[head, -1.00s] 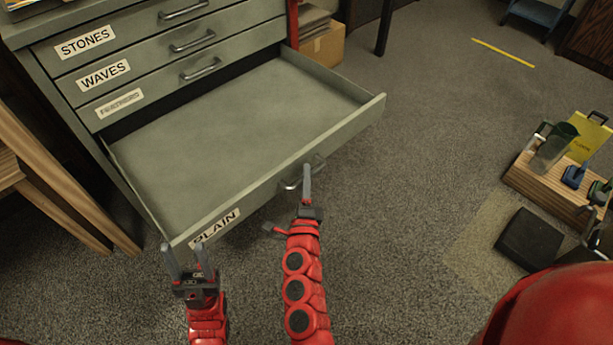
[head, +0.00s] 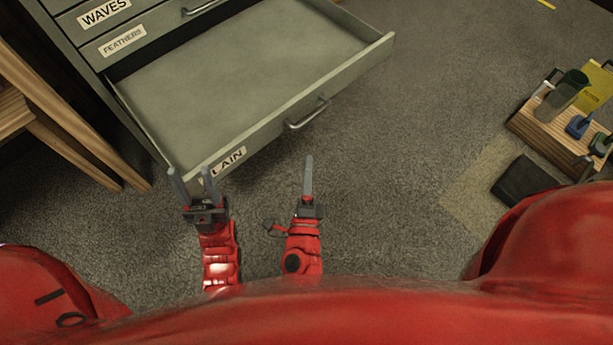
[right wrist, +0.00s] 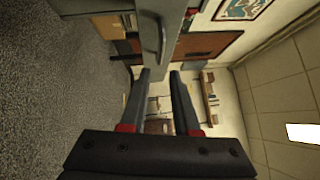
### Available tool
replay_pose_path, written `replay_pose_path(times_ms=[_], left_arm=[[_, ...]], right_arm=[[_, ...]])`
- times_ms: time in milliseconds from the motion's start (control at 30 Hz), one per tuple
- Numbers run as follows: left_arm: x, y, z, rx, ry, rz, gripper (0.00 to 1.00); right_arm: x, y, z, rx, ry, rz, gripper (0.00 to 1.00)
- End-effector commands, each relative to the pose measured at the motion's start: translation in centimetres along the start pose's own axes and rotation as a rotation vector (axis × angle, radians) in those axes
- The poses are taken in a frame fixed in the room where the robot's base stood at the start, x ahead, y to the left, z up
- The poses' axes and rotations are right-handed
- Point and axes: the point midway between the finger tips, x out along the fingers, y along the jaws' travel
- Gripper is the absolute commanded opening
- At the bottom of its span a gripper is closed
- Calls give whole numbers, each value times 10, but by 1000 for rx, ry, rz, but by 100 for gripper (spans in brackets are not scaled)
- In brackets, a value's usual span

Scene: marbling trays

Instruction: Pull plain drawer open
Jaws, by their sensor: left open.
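The plain drawer (head: 240,62) is pulled far out of the grey-green cabinet and looks empty inside. Its front carries the PLAIN label (head: 224,164), partly covered by my left gripper. Its metal handle (head: 307,115) is free, with nothing around it. The handle also shows at the top of the right wrist view (right wrist: 162,42). My right gripper (head: 308,158) is in front of the handle and apart from it; its fingers (right wrist: 164,75) are spread and empty in the wrist view. My left gripper (head: 190,172) is open and empty by the drawer's left front corner.
The closed FEATHERS (head: 124,40) and WAVES drawers are above the plain drawer. A wooden stand (head: 60,125) is at left. At right, a wooden rack (head: 548,128) holds tools and a green jug, near a dark block (head: 522,182). Carpet between is clear.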

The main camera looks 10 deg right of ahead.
Motion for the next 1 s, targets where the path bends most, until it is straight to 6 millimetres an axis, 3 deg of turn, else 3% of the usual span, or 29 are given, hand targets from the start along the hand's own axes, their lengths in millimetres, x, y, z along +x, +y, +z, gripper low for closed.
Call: replay_pose_path(times_ms=[100, 300, 867, 1000], left_arm=[[7, 0, 0, -1, -3, -4, 50], [9, 0, -1, -1, -4, -4, 50], [8, 0, -1, -1, -4, -4, 50], [21, -1, -3, -1, -4, -4, 50]], right_arm=[[-20, -1, 1, -1, -4, 2, 30], [-34, -1, 1, 0, -2, -2, 30], [-34, 0, 0, 1, 0, -2, 30], [-33, -13, 2, 1, 0, -2, 30]])
